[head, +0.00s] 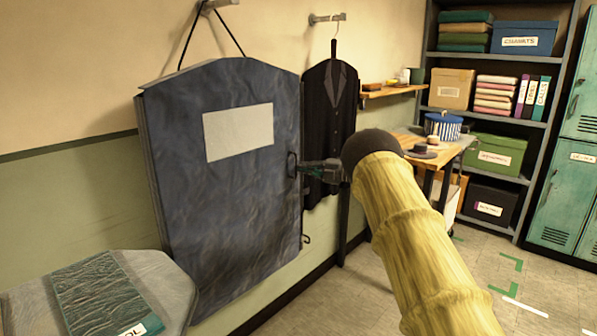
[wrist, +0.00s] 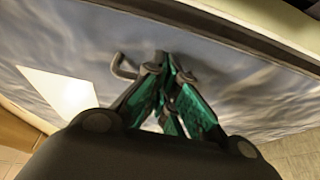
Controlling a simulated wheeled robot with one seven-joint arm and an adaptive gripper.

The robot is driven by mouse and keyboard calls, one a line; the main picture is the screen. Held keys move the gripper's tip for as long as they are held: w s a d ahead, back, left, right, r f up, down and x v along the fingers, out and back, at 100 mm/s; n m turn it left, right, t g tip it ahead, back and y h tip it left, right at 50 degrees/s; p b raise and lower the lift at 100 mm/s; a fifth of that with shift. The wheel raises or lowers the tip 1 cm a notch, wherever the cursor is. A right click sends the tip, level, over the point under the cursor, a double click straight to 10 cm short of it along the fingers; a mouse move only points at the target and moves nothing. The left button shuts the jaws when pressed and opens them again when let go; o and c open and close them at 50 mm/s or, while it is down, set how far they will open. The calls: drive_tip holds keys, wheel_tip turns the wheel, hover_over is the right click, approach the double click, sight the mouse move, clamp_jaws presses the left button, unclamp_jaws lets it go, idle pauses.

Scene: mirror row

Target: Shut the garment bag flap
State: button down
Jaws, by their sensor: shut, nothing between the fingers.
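The dark blue garment bag hangs on the wall at left, its front flap (head: 225,215) carrying a pale blank label (head: 238,132). The flap covers the bag's front. I cannot tell whether its right edge lies fully flush. A small dark handle (head: 291,164) sits on that edge; it also shows in the wrist view (wrist: 122,68). My gripper (head: 300,170) is shut and empty, its fingertips at the flap beside the handle. In the wrist view, the fingertips (wrist: 162,62) meet or nearly meet the flap's face; the handle is just left of them, not between them.
A dark suit (head: 328,120) hangs right of the bag. A padded board (head: 160,275) with a folded teal cloth (head: 105,295) is at lower left. Floor at right is open.

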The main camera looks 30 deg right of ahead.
drive_tip(key=shift+w+r, duration=0.2)
idle(0.4)
drive_tip(key=shift+d, duration=0.1)
drive_tip(key=d, duration=1.1)
drive_tip(key=shift+d+f, duration=0.2)
drive_tip(key=shift+d, duration=0.2)
